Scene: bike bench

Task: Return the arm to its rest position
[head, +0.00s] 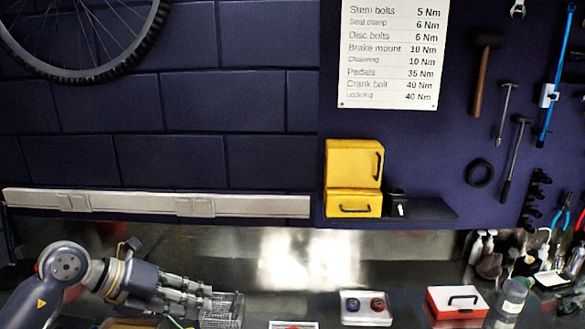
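My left arm (118,278) comes in at the lower left, low over the metal bench. Its gripper (203,299) points to the right, with its fingertips beside or over a small wire basket (225,311). I cannot tell whether they touch the basket, or whether the fingers are open or shut. My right gripper is not in view.
On the bench (310,262) stand a white tray (351,316) with a red and a dark blue round part, a red-and-white box (457,302) and a clear jar (512,297). Yellow cabinets (354,164) and hanging tools, including a hammer (482,80), are on the back wall.

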